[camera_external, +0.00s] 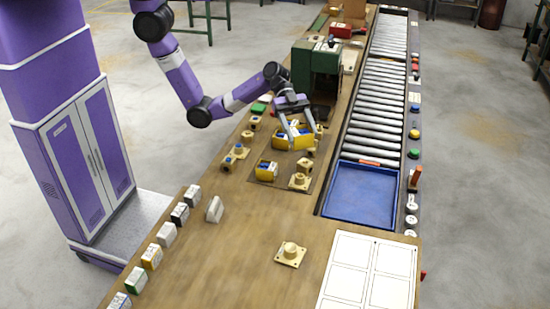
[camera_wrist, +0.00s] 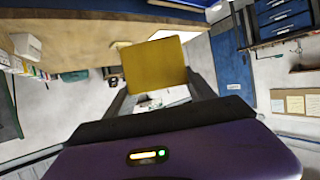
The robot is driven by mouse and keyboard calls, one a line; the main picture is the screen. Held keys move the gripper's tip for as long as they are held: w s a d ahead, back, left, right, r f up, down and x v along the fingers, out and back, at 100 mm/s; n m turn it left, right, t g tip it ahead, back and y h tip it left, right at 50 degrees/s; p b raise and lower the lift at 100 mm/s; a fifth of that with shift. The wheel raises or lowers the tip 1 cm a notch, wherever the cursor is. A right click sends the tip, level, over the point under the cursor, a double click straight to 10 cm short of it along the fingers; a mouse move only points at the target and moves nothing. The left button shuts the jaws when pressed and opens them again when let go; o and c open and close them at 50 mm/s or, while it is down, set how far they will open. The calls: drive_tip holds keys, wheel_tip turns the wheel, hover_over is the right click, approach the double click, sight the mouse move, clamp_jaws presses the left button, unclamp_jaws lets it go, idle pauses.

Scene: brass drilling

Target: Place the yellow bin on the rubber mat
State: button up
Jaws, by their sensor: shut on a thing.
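The yellow bin (camera_external: 292,142) is between the fingers of my gripper (camera_external: 300,138) in the external view, with small blue and pale parts showing at its top. My gripper is shut on it. In the wrist view the yellow bin (camera_wrist: 153,63) shows as a flat yellow face between the two dark fingers (camera_wrist: 160,95).
Another flanged part (camera_external: 238,151) is to the left. A green machine (camera_external: 316,70) stands behind. A blue tray (camera_external: 360,193) is at right.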

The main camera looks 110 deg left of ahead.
drive_tip(key=s+a+n+t+y, duration=0.2)
drive_tip(key=s+a, duration=0.4)
drive_tip(key=a, duration=0.5)
drive_tip(key=p, duration=0.2)
hover_over(275, 160)
drive_tip(key=shift+h, duration=0.4)
wheel_tip(275, 160, down, 20)
drive_tip(key=shift+w+d+f, duration=0.1)
drive_tip(key=shift+w+d, duration=0.05)
drive_tip(key=shift+f, duration=0.1)
drive_tip(key=o, duration=1.4)
drive_tip(key=shift+g, duration=0.3)
drive_tip(key=shift+o, duration=0.2)
drive_tip(key=shift+r, duration=0.25)
drive_tip(key=b+v, duration=0.2)
drive_tip(key=v, duration=1)
